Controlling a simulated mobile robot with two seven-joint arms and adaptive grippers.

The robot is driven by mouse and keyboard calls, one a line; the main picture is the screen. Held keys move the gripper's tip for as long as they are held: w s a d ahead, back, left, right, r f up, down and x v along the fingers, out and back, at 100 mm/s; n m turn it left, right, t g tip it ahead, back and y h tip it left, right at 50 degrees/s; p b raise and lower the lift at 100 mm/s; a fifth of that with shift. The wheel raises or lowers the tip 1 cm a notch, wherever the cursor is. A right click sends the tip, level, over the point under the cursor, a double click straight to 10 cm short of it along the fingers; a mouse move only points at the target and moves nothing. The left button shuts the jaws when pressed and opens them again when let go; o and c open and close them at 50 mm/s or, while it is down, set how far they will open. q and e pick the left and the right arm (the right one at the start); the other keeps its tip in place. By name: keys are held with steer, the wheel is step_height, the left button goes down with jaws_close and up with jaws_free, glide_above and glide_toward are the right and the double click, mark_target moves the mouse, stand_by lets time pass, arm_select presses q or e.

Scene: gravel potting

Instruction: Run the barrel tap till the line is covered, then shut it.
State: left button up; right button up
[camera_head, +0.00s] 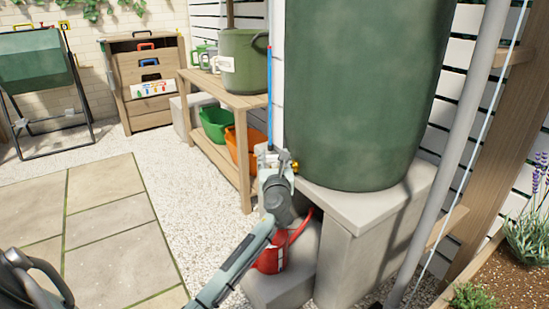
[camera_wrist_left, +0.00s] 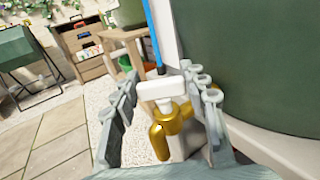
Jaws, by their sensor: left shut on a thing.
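The green barrel (camera_head: 365,80) stands on a grey plinth (camera_head: 375,205). Its brass tap (camera_wrist_left: 172,128) has a white handle (camera_wrist_left: 163,90), seen between my fingers in the left wrist view. My left gripper (camera_head: 276,165) is shut on the tap handle; in the left wrist view, its fingers (camera_wrist_left: 163,98) stand on both sides of it. A red watering can (camera_head: 271,256) stands below the tap on a low grey block, partly hidden by my left arm. Its inside, any line in it and any water stream cannot be made out. My right gripper is not in view.
A thin blue upright tube (camera_head: 269,95) runs beside the barrel. A wooden bench (camera_head: 238,102) holds a green pot (camera_head: 243,62), with green and orange tubs below. A grey pipe (camera_head: 468,130) and a planting bed (camera_head: 500,275) are at right. Paving at left is clear.

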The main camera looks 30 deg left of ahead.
arm_select(q)
steer(key=shift+a, duration=0.1)
stand_by(0.4)
steer(key=o, duration=1.2)
steer(key=v, duration=1.2)
steer(key=shift+w, duration=0.1)
